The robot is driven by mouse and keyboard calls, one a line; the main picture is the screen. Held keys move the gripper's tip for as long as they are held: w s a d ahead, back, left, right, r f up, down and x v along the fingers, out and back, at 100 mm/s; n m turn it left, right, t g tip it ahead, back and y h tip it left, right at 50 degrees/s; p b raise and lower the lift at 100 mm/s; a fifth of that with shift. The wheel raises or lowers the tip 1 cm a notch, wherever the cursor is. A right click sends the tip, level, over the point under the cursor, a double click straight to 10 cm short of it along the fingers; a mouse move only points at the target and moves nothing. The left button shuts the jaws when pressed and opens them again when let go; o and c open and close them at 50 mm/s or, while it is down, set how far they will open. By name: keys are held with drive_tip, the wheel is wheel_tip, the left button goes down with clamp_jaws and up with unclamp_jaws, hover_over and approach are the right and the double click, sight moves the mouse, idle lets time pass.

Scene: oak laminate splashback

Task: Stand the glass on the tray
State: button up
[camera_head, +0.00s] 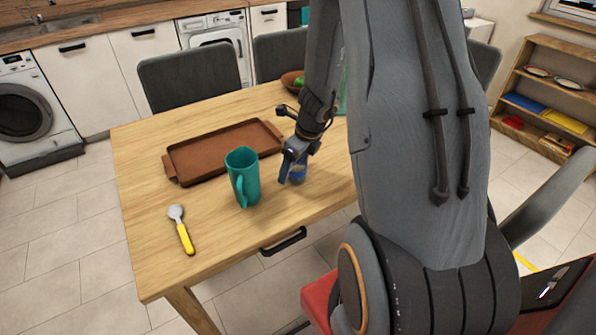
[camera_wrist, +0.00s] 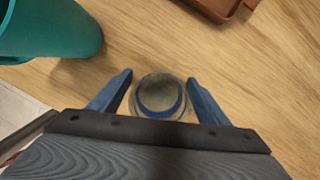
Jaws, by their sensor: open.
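The glass (camera_wrist: 160,96) is seen from above in the wrist view, a round rim with a blue band. It stands on the table between the two fingers of my gripper (camera_wrist: 159,95). The fingers are open, with a small gap on each side of the glass. In the head view the glass (camera_head: 298,173) shows as a small blue shape, partly hidden by my gripper (camera_head: 292,170). The brown tray (camera_head: 176,171) lies flat on the table behind and left of the glass, and looks empty. Its corner (camera_wrist: 226,14) shows at the top of the wrist view.
A teal pitcher (camera_head: 243,178) stands close to the left of my gripper; it also shows in the wrist view (camera_wrist: 50,28). A spoon with a yellow handle (camera_head: 183,232) lies at the front left. A brown bowl (camera_head: 291,80) is at the back of the wooden table (camera_head: 140,140).

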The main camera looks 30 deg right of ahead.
drive_tip(key=shift+r, duration=0.1)
drive_tip(key=c, duration=1.3)
